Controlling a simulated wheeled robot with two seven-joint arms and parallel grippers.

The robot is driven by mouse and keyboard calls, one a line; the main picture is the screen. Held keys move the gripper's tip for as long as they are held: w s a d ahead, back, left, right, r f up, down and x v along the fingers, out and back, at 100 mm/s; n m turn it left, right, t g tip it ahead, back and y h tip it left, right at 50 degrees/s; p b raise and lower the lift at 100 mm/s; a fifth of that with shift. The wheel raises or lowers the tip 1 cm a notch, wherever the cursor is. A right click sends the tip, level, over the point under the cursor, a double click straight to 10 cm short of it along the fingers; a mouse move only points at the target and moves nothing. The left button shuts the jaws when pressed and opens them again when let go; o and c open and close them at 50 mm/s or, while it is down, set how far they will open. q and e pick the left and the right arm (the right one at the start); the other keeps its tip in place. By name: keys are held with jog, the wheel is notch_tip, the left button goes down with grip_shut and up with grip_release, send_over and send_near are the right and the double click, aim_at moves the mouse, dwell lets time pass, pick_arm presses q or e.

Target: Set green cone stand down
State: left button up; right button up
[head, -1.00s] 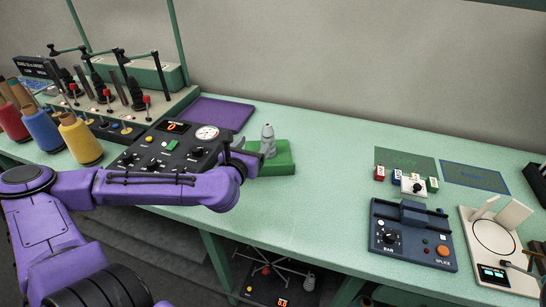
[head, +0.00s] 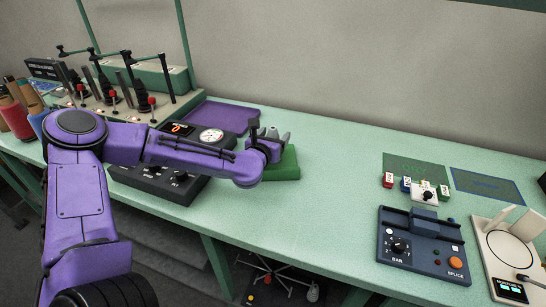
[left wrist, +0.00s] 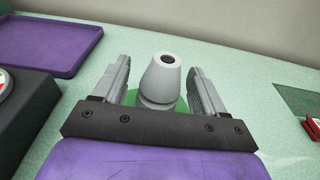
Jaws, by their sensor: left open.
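The green cone stand (head: 287,165) rests on the table right of the gauge panel, partly hidden behind my left wrist. Its grey cone shows upright in the left wrist view (left wrist: 160,78), with a dark hole in its top. The green base (left wrist: 181,105) shows only in small patches below the cone. My left gripper (head: 274,134) is open at the stand. In the left wrist view its two fingers (left wrist: 158,84) stand on either side of the cone, with gaps visible. My right gripper is not in view.
A purple tray (head: 228,116) lies behind the stand. The black gauge panel (head: 158,179) is beside my left arm. A blue splice unit (head: 422,246) and a cream device (head: 510,255) stand at the right. The table between stand and splice unit is clear.

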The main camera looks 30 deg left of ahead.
pick_arm(q)
jog(key=shift+w+a+f, duration=0.1)
jog(key=shift+w, duration=0.2)
grip_shut()
